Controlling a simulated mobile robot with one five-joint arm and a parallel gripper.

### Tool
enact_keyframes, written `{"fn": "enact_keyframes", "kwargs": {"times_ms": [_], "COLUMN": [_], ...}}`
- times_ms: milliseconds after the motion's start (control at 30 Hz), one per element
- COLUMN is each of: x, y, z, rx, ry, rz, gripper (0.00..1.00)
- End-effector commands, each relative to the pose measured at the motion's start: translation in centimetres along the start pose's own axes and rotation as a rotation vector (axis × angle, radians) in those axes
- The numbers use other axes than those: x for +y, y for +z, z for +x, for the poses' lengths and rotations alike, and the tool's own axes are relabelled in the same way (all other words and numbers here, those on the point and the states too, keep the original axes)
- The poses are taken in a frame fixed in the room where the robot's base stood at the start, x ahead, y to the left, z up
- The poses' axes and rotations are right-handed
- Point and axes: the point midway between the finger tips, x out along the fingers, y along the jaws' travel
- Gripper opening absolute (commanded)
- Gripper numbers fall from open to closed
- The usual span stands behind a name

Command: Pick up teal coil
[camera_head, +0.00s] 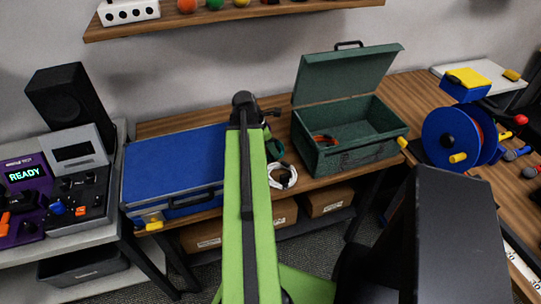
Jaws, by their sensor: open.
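A dark green-teal looped shape (273,149), likely the teal coil, lies on the wooden table just right of my green arm. It is small and partly hidden by the arm. A white coil (283,176) lies in front of it, near the table's front edge. My gripper (271,113) is at the far end of the arm, over the table behind the coils. Only a small dark part of it shows past the arm's end. It is open, and I see nothing held in it.
An open green metal box (355,157) stands right of the coils, with something red and orange inside. A closed blue case (172,178) lies left of my arm. A blue cable reel (447,140) stands farther right. A shelf (220,15) hangs above.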

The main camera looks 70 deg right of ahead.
Motion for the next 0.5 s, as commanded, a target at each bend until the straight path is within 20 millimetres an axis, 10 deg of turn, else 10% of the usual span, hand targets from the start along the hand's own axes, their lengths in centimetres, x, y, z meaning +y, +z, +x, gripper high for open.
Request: {"fn": "enact_keyframes", "kwargs": {"times_ms": [267,500], "x": [-0.02,0.0], "y": [0.0,-0.02], "z": [0.94,0.93], "rx": [0.0,0.0], "ry": [0.0,0.001], "rz": [0.0,0.0], "gripper": [0.42,0.1]}}
